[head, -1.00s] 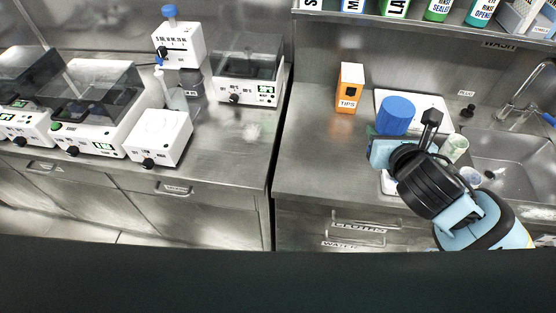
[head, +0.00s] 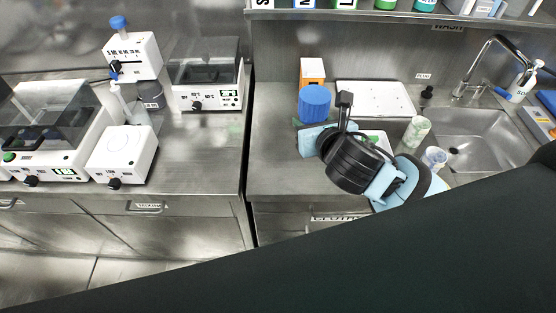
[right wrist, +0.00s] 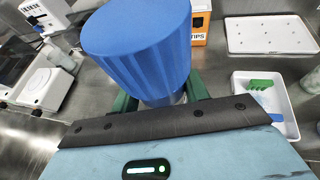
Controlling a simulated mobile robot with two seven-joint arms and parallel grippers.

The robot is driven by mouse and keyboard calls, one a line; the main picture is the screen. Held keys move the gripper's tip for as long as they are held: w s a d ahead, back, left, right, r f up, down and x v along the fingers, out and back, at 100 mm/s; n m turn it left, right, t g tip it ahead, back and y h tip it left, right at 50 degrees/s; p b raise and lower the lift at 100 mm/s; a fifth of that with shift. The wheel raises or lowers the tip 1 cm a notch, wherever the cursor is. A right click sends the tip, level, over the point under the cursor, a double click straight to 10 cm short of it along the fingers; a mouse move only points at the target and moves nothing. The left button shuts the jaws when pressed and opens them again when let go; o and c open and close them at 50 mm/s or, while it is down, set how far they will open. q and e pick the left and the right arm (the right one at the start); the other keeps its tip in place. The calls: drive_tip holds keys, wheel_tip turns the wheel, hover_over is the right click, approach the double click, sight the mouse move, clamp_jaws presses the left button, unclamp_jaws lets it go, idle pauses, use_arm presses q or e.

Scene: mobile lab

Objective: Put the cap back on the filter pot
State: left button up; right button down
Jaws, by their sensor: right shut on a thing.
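A large blue ribbed cap (head: 314,104) is in my right gripper (head: 311,124). In the right wrist view the cap (right wrist: 138,45) stands above the green fingers (right wrist: 160,100), with a pale shiny part just under it between them. I cannot tell whether that part belongs to the cap. The gripper is shut, in front of the orange tips box. Two vessels stand left of the sink: a pale green cup (head: 416,131) and a small clear pot (head: 434,157) with a bluish rim. I cannot tell which is the filter pot. My left gripper is not in view.
The orange tips box (head: 312,70) and a flat white tray (head: 376,97) are at the back. A small white tray (right wrist: 240,88) holds a green item. The sink (head: 480,135) with its tap is right. White lab machines fill the left bench. Bench left of my right gripper is clear.

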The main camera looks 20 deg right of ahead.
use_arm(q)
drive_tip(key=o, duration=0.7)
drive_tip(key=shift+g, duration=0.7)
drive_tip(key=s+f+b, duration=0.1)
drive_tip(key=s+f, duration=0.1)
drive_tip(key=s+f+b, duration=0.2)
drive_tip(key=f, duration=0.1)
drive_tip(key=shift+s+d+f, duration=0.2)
use_arm(e)
drive_tip(key=a+f+m+h, duration=0.1)
drive_tip(key=a+f+h, duration=0.1)
drive_tip(key=a+f, duration=0.7)
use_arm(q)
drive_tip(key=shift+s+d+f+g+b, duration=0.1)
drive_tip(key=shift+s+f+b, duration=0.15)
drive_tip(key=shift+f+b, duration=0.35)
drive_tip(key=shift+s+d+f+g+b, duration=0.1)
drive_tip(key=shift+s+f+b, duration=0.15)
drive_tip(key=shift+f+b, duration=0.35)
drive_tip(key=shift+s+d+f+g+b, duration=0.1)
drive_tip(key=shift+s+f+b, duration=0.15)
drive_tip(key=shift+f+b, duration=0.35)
use_arm(e)
drive_tip(key=s+a+f+m+h, duration=0.1)
drive_tip(key=a+f+m, duration=0.1)
drive_tip(key=a, duration=0.6)
drive_tip(key=shift+s+a+f+h, duration=0.2)
drive_tip(key=shift+a+f+h, duration=0.1)
